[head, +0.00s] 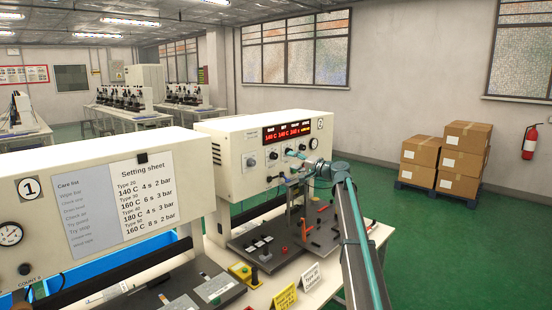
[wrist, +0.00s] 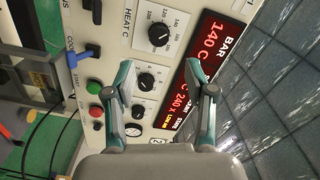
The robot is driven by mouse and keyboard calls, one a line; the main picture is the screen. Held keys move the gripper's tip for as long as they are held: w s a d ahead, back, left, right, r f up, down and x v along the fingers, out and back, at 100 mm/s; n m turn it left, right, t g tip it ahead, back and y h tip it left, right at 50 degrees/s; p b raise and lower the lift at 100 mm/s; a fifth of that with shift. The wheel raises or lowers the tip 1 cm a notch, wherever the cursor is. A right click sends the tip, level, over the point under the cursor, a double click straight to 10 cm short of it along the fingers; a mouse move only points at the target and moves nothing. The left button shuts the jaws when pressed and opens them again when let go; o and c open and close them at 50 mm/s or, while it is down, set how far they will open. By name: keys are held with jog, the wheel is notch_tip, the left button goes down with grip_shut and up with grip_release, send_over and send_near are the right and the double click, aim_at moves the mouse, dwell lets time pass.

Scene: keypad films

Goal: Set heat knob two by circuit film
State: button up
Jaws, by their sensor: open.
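Machine two's heat knob (wrist: 158,36), a black dial on a white scale under "HEAT C", is in the upper middle of the wrist view. In the head view it is the leftmost knob (head: 251,161) on the panel. The red display (wrist: 208,60) reads 140 C at one end. My gripper (wrist: 168,82) is open and empty in front of the panel, its fingers around the level of a smaller knob (wrist: 146,81), off to one side of the heat knob. The setting sheet (head: 146,195) on machine one lists types with temperatures. A white type card (head: 311,277) stands in front; its small text is hard to read.
Another small knob (wrist: 138,111), a green button (wrist: 94,86), a red button (wrist: 97,112) and a blue-handled lever (wrist: 85,55) sit close by on the panel. A yellow card (head: 285,296) stands on the bench. Stacked boxes (head: 458,158) are far off at right.

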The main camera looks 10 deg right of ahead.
aim_at(276, 157)
jog(key=p+x, duration=0.3)
jog(key=x, duration=0.5)
jog(key=shift+w+r, duration=0.1)
jog(key=shift+w, duration=0.05)
jog(key=shift+w+a, duration=0.45)
jog(key=shift+w, duration=0.05)
jog(key=shift+f, duration=0.2)
grip_shut()
